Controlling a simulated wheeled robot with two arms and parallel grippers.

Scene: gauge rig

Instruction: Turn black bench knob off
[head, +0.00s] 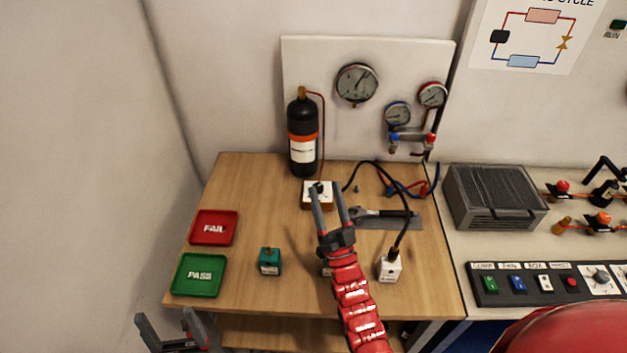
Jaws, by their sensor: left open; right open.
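A small white box (330,203) stands on the wooden bench below the black cylinder. A small dark knob (319,186) shows on top of it, partly hidden by a finger of my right gripper. I cannot tell which way the knob points. My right gripper (327,187) is open, its two fingers reaching up over the box in the picture. Whether they touch the knob, I cannot tell. My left gripper (164,316) is open and empty at the bottom left, in front of the bench.
A teal box (269,262), a cabled white box (390,268), a red FAIL tray (213,228) and a green PASS tray (198,275) are on the bench. The black cylinder (303,135) and gauge board (310,60) stand behind. A wrench (385,213) lies right of my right gripper.

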